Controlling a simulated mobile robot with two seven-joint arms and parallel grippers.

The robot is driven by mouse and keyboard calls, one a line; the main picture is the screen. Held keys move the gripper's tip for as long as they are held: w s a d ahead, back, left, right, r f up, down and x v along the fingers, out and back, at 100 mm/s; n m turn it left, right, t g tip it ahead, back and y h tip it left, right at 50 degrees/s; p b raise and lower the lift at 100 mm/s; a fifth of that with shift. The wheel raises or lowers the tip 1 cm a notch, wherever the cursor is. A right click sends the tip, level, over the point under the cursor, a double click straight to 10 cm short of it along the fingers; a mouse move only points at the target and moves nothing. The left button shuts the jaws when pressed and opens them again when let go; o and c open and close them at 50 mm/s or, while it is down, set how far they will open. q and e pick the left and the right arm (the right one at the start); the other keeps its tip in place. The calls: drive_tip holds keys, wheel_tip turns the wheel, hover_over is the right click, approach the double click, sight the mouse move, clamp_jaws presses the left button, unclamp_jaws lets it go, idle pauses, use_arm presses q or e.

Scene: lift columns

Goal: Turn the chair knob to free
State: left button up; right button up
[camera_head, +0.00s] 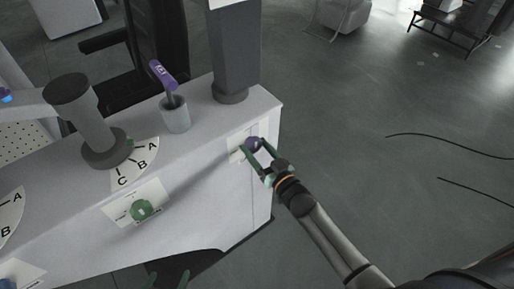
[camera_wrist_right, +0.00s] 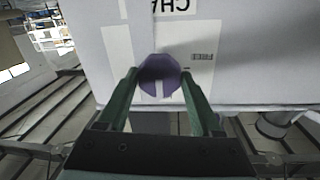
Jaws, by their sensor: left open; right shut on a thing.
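The chair knob is a purple round knob (camera_head: 253,144) on a white label plate at the right end of the grey console front. In the right wrist view the purple knob (camera_wrist_right: 160,72) bears a pale stripe on its lower part. Its label is partly cut off, with "CHA" readable at the top and small blurred print to the right. My right gripper (camera_head: 257,150) is shut on the knob, with one green finger on each side; it also shows in the right wrist view (camera_wrist_right: 159,76). My left gripper (camera_head: 168,277) is open and empty below the console, its green fingertips at the bottom edge.
The grey console (camera_head: 215,185) carries a green knob (camera_head: 142,209), a dark lever post (camera_head: 92,130) beside an A-B-C dial, a purple-topped joystick (camera_head: 166,80) and a dark column (camera_head: 233,60). Open floor (camera_head: 370,90) lies right, with a bench (camera_head: 450,30) far back.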

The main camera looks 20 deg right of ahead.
drive_tip(key=c, duration=0.6)
drive_tip(key=shift+c, duration=0.2)
